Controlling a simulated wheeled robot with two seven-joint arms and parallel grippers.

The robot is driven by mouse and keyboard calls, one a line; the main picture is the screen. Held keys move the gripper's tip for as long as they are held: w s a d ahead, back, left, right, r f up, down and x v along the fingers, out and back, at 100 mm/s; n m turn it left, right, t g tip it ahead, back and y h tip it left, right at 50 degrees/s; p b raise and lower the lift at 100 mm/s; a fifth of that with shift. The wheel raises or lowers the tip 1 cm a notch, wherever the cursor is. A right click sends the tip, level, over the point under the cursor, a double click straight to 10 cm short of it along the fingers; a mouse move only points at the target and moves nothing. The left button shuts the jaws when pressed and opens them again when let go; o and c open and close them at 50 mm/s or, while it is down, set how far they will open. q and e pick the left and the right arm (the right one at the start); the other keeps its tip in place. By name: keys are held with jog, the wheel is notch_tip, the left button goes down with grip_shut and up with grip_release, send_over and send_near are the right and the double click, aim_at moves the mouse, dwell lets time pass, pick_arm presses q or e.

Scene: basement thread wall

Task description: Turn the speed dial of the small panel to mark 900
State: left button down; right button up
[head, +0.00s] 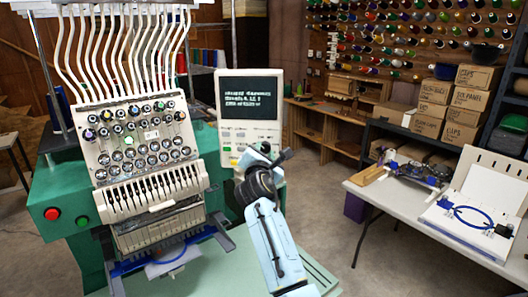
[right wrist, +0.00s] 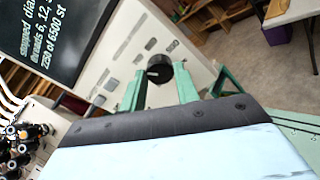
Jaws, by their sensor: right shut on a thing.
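The small panel (head: 251,133) is a pale upright control box with a dark screen (head: 249,97) and several buttons, beside the embroidery machine. Its speed dial (right wrist: 159,67) is a round black knob with a small light mark, low on the panel in the right wrist view. My right gripper (right wrist: 160,80) is shut on the dial, one green finger on each side of it. In the head view my right wrist (head: 262,184) covers the panel's lower part and hides the dial. I cannot read any scale numbers around the dial. My left gripper is in neither view.
The embroidery machine head (head: 142,140) stands close to the left of the panel. A pale green table (head: 215,265) lies below. A white table (head: 420,217) with hoops stands at right, with open floor between. Cardboard boxes (head: 450,103) stand behind it.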

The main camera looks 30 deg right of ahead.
jog(key=m, duration=0.2)
jog(key=shift+f+m, duration=0.1)
jog(key=shift+m, duration=0.3)
jog(key=m+b, duration=0.1)
jog(key=m, duration=0.1)
jog(key=shift+m, duration=0.4)
jog(key=m+b, duration=0.2)
jog(key=m, duration=0.3)
jog(key=m+b, duration=0.2)
jog(key=m, duration=0.4)
jog(key=shift+m+b, duration=0.35)
jog(key=shift+m, duration=0.05)
jog(key=m+b, duration=0.2)
jog(key=m, duration=0.4)
jog(key=o, duration=1)
